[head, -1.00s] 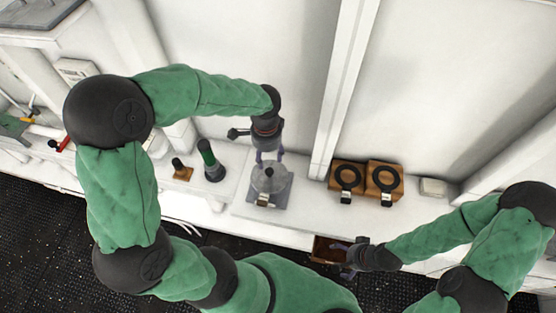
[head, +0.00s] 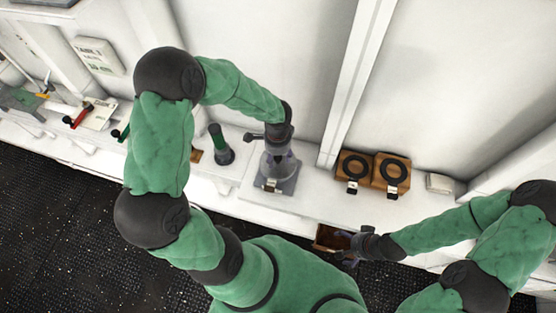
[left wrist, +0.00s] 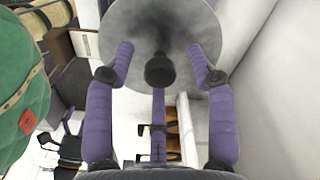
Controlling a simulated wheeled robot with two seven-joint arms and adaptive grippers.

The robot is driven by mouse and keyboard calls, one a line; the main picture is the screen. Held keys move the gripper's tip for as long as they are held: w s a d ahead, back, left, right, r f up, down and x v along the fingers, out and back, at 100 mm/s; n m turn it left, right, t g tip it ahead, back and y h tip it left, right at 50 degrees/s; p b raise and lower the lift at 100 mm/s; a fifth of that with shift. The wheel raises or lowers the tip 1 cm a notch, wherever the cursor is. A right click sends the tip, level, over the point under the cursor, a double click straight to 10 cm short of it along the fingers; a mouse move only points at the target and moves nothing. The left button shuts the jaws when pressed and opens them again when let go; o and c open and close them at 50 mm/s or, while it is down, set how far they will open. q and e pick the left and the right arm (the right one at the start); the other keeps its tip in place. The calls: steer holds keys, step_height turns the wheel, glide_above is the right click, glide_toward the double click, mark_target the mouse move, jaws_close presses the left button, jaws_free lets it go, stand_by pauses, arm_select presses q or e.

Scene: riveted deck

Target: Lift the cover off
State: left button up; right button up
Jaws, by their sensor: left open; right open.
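The cover (left wrist: 160,30) is a grey, round, domed lid with a dark knob (left wrist: 160,70) at its middle in the left wrist view. In the head view the cover (head: 277,168) sits on a grey base plate (head: 284,187) on the white ledge, partly hidden by my gripper. My left gripper (head: 279,152) is right above it, pointing down. In the left wrist view its purple fingers (left wrist: 160,75) are spread around the knob, open; I cannot tell whether they touch it. My right gripper (head: 347,255) is open near a small brown open box at the ledge's front.
Two wooden blocks with black rings (head: 373,173) stand right of the cover. A green-handled dark tool (head: 221,146) stands to its left. The brown open box (head: 327,238) is at the front edge. A small pale box (head: 440,184) lies far right. A wall rises close behind.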

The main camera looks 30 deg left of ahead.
arm_select(q)
steer(key=shift+f, duration=0.3)
jaws_close()
steer(key=shift+r, duration=0.1)
